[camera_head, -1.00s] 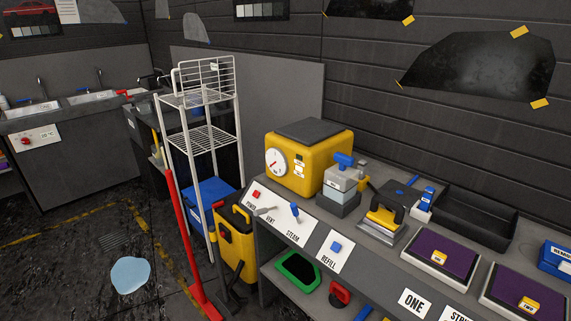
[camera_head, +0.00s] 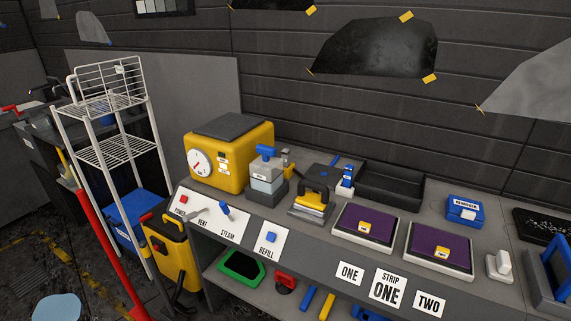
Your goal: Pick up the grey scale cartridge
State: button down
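A light grey block (camera_head: 267,172) with a blue T-shaped top sits upright on a darker grey base, at the right side of the yellow boiler (camera_head: 229,157) on the bench. It looks like the grey scale cartridge, but its small label is too small to read. The boiler has a round white dial and a dark top. My gripper is not in view.
The bench (camera_head: 318,238) carries a yellow-handled iron (camera_head: 311,202), a black tray (camera_head: 391,187), two purple pads, a blue box (camera_head: 464,210) and a white switch block. A white wire rack (camera_head: 112,150), red pole and yellow bin stand left of it.

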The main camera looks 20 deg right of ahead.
aim_at(286, 152)
jog(key=i+j+z, duration=0.3)
jog(key=i+j, duration=0.35)
jog(key=i, duration=0.15)
